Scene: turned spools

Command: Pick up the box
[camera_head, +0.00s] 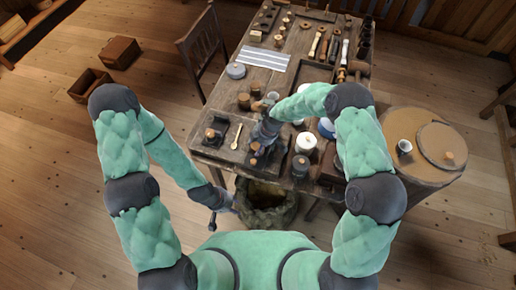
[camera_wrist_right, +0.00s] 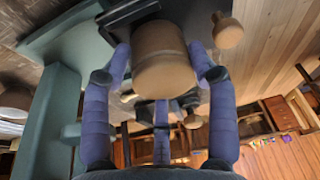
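A tan, round turned wooden piece, possibly the box, fills the upper middle of the right wrist view (camera_wrist_right: 164,62). My right gripper (camera_wrist_right: 160,60) has a finger on either side of it, tips bent inward close to its sides; I cannot tell whether they press on it. In the head view my right gripper (camera_head: 262,134) is low over the front of the table, among small wooden pieces. My left gripper (camera_head: 214,210) hangs empty below the table's front left edge; its fingers are too small to read. Two brown boxes, one closed (camera_head: 119,52) and one open (camera_head: 90,84), lie on the floor.
The wooden table (camera_head: 228,108) is crowded with spools, jars and tools. A striped cloth (camera_head: 264,58) lies on it, with a spoon (camera_head: 237,132) near the front. A sack (camera_head: 266,212) stands below the front edge. A round stand (camera_head: 428,172) is at right, a chair (camera_head: 203,48) at left.

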